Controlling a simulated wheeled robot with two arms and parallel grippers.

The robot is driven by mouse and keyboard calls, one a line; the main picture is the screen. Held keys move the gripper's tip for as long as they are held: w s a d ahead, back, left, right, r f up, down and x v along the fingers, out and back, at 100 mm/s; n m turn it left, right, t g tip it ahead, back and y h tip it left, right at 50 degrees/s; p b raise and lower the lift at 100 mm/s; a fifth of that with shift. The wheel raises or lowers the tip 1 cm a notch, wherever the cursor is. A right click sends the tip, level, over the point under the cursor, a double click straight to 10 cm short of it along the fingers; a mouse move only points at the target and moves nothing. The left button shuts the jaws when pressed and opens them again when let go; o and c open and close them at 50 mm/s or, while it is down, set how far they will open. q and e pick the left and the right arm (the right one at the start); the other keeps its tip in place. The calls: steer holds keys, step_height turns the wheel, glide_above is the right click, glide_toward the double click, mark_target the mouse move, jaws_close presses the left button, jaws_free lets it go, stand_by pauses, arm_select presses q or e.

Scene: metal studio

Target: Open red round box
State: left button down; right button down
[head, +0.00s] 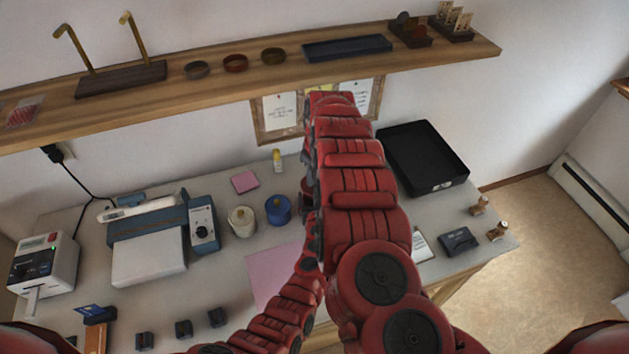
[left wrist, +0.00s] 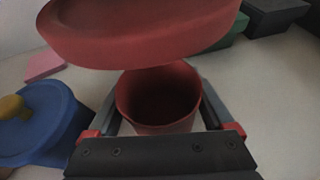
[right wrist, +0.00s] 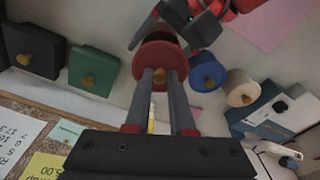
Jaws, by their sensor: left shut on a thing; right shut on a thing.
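The red round box (left wrist: 158,98) stands with its opening facing up between the fingers of my left gripper (left wrist: 158,88), which is shut on its sides. Its red lid (left wrist: 140,32) is off the box, held above it and tilted, with a gap between them in the left wrist view. My right gripper (right wrist: 160,76) is shut on the lid's knob; the lid (right wrist: 160,52) also shows at its fingertips in the right wrist view. In the head view my right arm hides most of the box, the lid and both grippers.
A blue round box (head: 278,210) and a cream one (head: 242,222) stand close to the left. Green (right wrist: 93,70) and dark (right wrist: 33,50) boxes show in the right wrist view. A black tray (head: 462,180) lies at the right. A wooden shelf (head: 215,86) runs above the table.

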arm_select(q)
jaws_free()
steer(key=shift+s, duration=0.1)
